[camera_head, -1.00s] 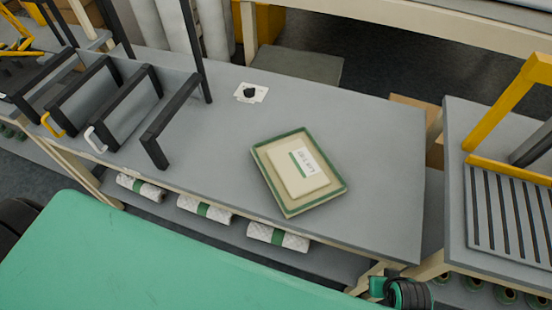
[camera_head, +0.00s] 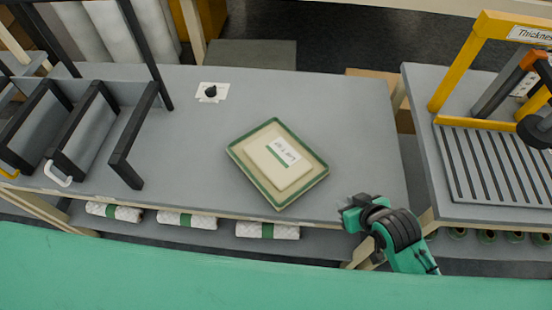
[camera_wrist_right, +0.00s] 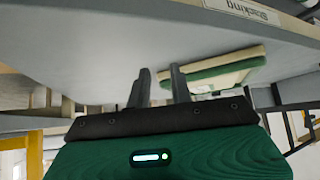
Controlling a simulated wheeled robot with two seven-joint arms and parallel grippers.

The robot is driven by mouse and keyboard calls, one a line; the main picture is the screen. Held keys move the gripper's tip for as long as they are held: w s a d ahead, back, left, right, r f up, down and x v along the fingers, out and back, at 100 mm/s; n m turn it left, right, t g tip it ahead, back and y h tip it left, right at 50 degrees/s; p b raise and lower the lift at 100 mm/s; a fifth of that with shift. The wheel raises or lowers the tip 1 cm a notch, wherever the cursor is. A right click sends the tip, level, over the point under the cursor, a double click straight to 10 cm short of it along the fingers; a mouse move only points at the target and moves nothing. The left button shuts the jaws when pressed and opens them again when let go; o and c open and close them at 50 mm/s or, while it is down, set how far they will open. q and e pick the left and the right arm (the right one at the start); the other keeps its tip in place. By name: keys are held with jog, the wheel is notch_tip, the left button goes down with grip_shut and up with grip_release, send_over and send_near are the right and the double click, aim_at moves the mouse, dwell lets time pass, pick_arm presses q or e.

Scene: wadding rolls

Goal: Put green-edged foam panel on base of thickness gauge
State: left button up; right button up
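The green-edged foam panel (camera_head: 237,153) lies flat and turned at an angle on the grey middle table. A smaller cream block (camera_head: 280,165) with a white label and green stripe lies on it. The panel also shows past my fingers in the right wrist view (camera_wrist_right: 222,70). The thickness gauge (camera_head: 455,65) has a yellow frame and a grey slatted base (camera_head: 490,170) on the right table; the base is bare. My right gripper (camera_head: 345,204) is at the table's front edge, right of and apart from the panel. In the wrist view its fingers (camera_wrist_right: 162,84) stand apart and empty. My left gripper is out of view.
A black knob on a white plate (camera_head: 212,92) is at the back of the middle table (camera_head: 350,110). Black upright dividers (camera_head: 132,140) stand at the left. White rolls with green bands (camera_head: 268,231) lie on a shelf below. A gap separates the two tables.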

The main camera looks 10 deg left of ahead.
jog(key=w+a+r+y, duration=0.1)
jog(key=w, duration=0.1)
jog(key=w+a+n+t, duration=0.1)
jog(key=w, duration=0.1)
jog(key=w+a+r+n+y, duration=0.1)
jog(key=w, duration=0.1)
jog(key=shift+a+r+y, duration=0.2)
jog(key=shift+r+y, duration=0.1)
jog(key=shift+r, duration=0.05)
jog(key=w, duration=0.1)
jog(key=w+r+n+y, duration=0.1)
jog(key=w+y, duration=0.1)
jog(key=shift+w+r+t, duration=0.3)
jog(key=shift+w+t, duration=0.1)
send_near(301, 140)
jog(key=shift+w+a+f+n+y+p, duration=0.15)
jog(key=shift+w+a+f+p, duration=0.05)
jog(key=shift+w+f, duration=0.25)
jog(key=shift+w+a+f+n+y+p, duration=0.15)
jog(key=shift+w+a+f+p, duration=0.1)
jog(key=shift+w+f, duration=0.15)
jog(key=p+x, duration=0.1)
jog(key=x, duration=0.3)
jog(key=shift+w+a, duration=0.15)
jog(key=shift+a, duration=0.2)
jog(key=shift+w+a+f, duration=0.2)
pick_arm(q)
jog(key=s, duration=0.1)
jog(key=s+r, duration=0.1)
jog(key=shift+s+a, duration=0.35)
